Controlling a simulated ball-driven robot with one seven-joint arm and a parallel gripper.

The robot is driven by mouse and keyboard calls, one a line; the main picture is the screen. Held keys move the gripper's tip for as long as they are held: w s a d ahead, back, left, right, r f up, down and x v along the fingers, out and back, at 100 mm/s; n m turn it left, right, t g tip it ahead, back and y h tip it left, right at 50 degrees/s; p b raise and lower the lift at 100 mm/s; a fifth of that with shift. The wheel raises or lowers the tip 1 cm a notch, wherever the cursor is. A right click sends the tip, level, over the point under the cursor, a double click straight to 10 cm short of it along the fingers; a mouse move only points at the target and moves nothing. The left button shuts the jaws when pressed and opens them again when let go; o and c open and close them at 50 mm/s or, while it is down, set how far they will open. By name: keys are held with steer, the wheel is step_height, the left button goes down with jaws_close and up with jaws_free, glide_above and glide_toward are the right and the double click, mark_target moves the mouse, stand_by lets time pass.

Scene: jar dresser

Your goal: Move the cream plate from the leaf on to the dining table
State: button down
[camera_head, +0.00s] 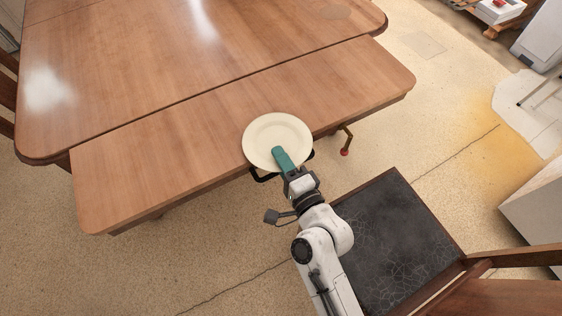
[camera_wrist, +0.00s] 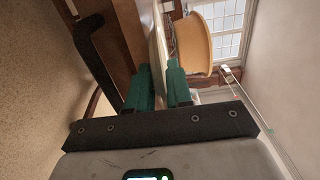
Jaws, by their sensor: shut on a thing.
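The cream plate (camera_head: 264,135) is round and pale, over the front edge of the wooden leaf (camera_head: 160,160). My gripper (camera_head: 280,155) is shut on the plate's near rim, with one teal finger showing on top of it. In the wrist view the plate (camera_wrist: 159,40) is a thin pale strip edge-on, running between the two teal fingers of my gripper (camera_wrist: 157,88). I cannot tell whether the plate touches the leaf. The larger dining table (camera_head: 140,60) lies beyond the leaf, past a dark seam. The lower finger is hidden in the head view.
A chair with a dark seat (camera_head: 390,240) stands at the lower right, close to my arm. A crank with a red knob (camera_head: 345,150) sticks out from the leaf's front edge. The visible tops of the leaf and dining table are otherwise clear.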

steer(key=shift+r, duration=0.1)
steer(key=shift+f, duration=0.25)
steer(key=c, duration=1)
jaws_free()
steer(key=shift+c, duration=0.2)
steer(key=shift+r, duration=0.15)
